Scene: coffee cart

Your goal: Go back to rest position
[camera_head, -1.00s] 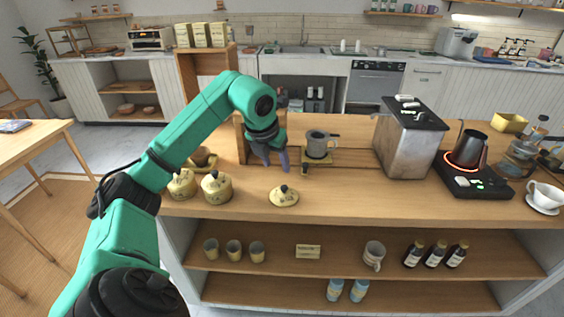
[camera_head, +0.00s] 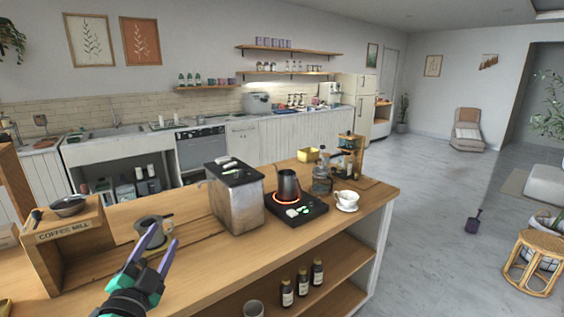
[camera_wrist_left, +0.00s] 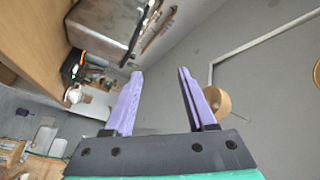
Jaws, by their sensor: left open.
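My left gripper (camera_head: 152,252) is at the lower left of the head view, with its purple fingers spread apart and nothing between them. In that view it overlaps the front of the wooden counter (camera_head: 300,245), just in front of a grey metal cup (camera_head: 150,226). In the left wrist view the gripper (camera_wrist_left: 160,82) is also open and empty, with the ceiling and part of the tilted room behind it. My right gripper is in neither view.
A steel machine (camera_head: 237,205), a hot plate (camera_head: 297,212) with a dark kettle (camera_head: 288,184) and a white cup (camera_head: 347,199) stand on the counter. Open floor (camera_head: 440,220) lies to the right.

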